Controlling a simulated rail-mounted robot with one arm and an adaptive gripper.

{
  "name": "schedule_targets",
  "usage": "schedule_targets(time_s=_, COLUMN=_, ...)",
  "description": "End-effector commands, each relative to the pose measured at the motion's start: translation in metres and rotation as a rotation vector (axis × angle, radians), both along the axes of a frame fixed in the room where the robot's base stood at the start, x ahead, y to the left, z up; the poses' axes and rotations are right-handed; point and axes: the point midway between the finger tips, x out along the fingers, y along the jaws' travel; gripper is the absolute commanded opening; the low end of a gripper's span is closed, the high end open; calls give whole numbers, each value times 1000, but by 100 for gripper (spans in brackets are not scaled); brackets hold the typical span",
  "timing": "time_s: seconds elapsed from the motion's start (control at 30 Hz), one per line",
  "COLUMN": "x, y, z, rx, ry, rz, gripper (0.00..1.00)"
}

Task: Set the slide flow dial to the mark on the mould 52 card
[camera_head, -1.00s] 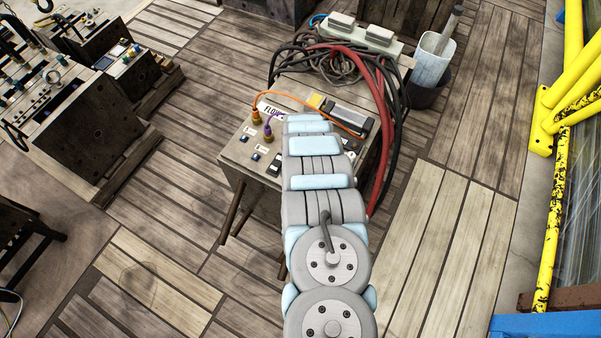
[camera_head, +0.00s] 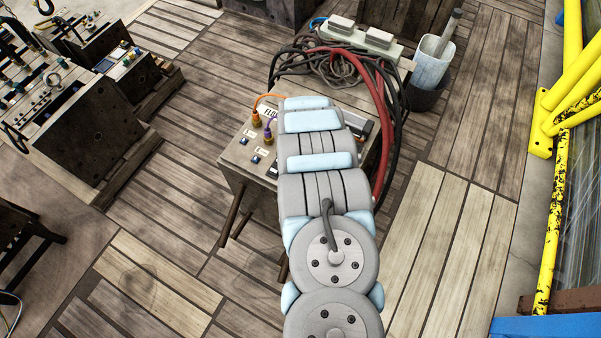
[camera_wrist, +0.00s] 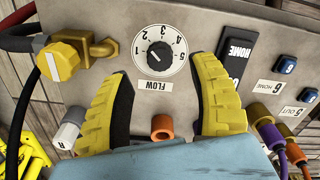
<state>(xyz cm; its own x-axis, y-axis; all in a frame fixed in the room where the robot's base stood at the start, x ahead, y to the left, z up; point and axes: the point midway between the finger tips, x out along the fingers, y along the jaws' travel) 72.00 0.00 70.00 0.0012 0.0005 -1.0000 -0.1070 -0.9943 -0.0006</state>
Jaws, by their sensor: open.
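The slide flow dial (camera_wrist: 160,51) shows in the wrist view as a black knob on a round white scale with numbers, above a FLOW label (camera_wrist: 156,86) that appears upside down. Its pointer is too small to read surely. My gripper (camera_wrist: 163,72) has its two yellow fingers apart. In the head view my arm covers the dial and the gripper. I cannot make out a mould 52 card in either view.
Orange (camera_wrist: 162,127) and purple connectors sit nearby. Red and black hoses (camera_head: 375,120) run beside the control box (camera_head: 235,165).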

Motion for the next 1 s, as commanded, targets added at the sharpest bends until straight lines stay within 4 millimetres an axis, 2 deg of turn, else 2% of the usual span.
schedule_targets(time_s=0.6, x=-1, y=0, z=63, rx=-1, ry=1, rz=0, gripper=60)
schedule_targets(time_s=1.0, x=-1, y=0, z=73, rx=-1, ry=1, rz=-1, gripper=60)
